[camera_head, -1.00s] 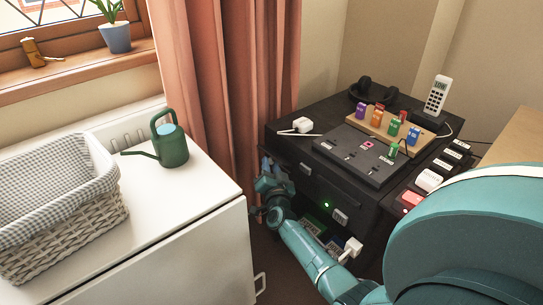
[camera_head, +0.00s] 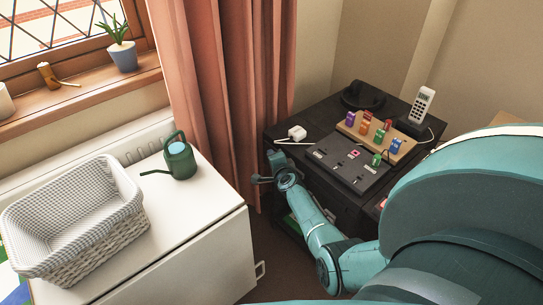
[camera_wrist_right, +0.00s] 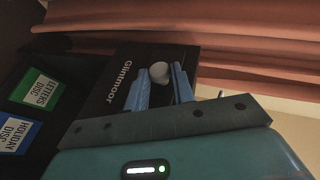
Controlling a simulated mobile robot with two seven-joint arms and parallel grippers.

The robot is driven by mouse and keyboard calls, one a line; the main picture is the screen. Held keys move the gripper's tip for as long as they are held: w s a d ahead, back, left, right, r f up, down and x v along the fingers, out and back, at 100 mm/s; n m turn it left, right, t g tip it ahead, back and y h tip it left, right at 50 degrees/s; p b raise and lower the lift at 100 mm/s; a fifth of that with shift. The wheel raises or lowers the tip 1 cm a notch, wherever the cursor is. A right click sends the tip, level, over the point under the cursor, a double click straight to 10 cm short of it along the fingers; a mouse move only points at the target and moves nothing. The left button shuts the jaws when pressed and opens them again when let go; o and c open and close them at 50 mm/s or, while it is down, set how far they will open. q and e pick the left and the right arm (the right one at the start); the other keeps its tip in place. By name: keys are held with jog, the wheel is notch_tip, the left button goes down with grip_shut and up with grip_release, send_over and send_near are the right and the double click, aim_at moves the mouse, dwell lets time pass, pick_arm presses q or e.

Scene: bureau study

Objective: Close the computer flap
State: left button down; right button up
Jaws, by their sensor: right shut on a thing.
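The computer is the black unit (camera_head: 318,185) in the corner, right of the curtain; my right arm covers much of its front. In the right wrist view, a black panel marked "Glintmoor" (camera_wrist_right: 116,82), apparently the flap, carries a round pale knob (camera_wrist_right: 159,72). My right gripper (camera_wrist_right: 160,86) has its blue fingers on either side of this knob and is shut on it. In the head view the right gripper (camera_head: 270,168) is at the unit's left front corner. The flap's angle cannot be told. My left gripper is in neither view.
Green "Letters Disc" (camera_wrist_right: 42,92) and blue "Holiday Disc" (camera_wrist_right: 15,134) labels sit beside the panel. A white cabinet (camera_head: 205,232) with a basket (camera_head: 105,235) and green watering can (camera_head: 181,161) stands left. The curtain (camera_head: 230,90) hangs close to the gripper.

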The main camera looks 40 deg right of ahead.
pick_arm(q)
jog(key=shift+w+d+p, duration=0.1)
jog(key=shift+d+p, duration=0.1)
jog(key=shift+p, duration=0.15)
pick_arm(e)
jog(key=shift+d+r+m+y, duration=0.2)
jog(key=shift+m+y, duration=0.1)
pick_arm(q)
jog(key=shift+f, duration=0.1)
pick_arm(e)
jog(key=shift+d, duration=0.1)
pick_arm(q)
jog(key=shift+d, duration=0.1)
pick_arm(e)
jog(key=o, duration=1)
pick_arm(q)
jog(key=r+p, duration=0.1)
jog(key=p, duration=0.3)
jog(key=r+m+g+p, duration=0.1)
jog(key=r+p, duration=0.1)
jog(key=p, duration=0.2)
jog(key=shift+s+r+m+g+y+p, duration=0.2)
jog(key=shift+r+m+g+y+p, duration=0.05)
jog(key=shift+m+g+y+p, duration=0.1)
pick_arm(e)
jog(key=v, duration=1.3)
jog(key=shift+r, duration=0.25)
